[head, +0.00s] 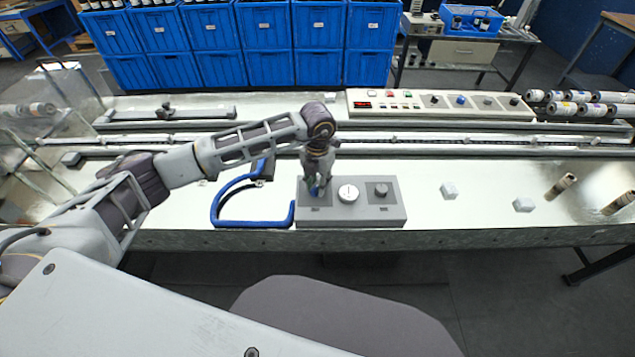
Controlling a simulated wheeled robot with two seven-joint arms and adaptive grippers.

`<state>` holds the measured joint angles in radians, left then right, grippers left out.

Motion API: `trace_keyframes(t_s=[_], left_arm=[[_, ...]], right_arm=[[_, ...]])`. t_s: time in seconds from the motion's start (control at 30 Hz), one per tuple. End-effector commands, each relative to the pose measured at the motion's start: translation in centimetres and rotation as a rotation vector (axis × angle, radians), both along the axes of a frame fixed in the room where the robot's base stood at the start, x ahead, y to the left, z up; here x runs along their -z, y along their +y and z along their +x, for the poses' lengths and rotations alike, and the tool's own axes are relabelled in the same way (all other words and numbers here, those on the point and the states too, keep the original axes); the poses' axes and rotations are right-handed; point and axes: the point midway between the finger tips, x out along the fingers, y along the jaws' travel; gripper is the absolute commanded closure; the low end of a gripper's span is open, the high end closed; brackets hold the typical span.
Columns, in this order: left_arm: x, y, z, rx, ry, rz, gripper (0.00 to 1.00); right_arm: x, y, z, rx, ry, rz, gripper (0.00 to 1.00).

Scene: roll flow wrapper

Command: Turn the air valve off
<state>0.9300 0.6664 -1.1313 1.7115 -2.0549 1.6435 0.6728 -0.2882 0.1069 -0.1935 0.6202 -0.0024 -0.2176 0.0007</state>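A grey box (365,214) sits at the front edge of the long metal table. It carries a round white dial (348,193) in the middle and a dark knob (381,190) on the right. A blue hose (218,207) runs beside its left end. My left gripper (317,188) points down over the left part of the box, at a small blue part that may be the air valve. The gripper hides most of that part, so its position and any grip on it cannot be told. My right gripper is out of view.
A control panel (440,102) with buttons and knobs stands behind. Small white blocks (449,191) and brown cylinders (560,186) are on the table to the right. Blue crates (265,68) line the back. The tabletop just right of the box is clear.

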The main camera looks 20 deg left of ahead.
Motion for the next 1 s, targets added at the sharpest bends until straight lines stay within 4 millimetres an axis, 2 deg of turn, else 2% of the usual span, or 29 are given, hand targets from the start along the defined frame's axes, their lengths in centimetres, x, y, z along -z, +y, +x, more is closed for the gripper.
trace_keyframes(t_s=[0.03,0.17,0.2,0.47,0.67,0.83,1.0], left_arm=[[0.0,0.0,0.0,0.0,0.0,0.0,0.82],[0.0,0.0,0.0,0.0,0.0,0.0,0.99],[0.0,0.0,0.0,0.0,0.0,0.0,1.0],[0.0,0.0,0.0,-0.005,0.0,0.0,1.0],[0.0,0.1,0.0,-0.043,0.0,0.0,1.0],[0.0,0.1,0.0,-0.112,-0.001,0.0,1.0],[0.0,0.3,0.1,-0.216,-0.001,0.0,1.0]], right_arm=[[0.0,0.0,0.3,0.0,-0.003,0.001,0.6],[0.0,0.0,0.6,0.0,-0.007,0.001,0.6],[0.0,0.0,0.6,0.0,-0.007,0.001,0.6],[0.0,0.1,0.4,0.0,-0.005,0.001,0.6],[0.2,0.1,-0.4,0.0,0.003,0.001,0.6],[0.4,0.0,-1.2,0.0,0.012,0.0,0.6],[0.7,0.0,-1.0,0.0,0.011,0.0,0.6]])
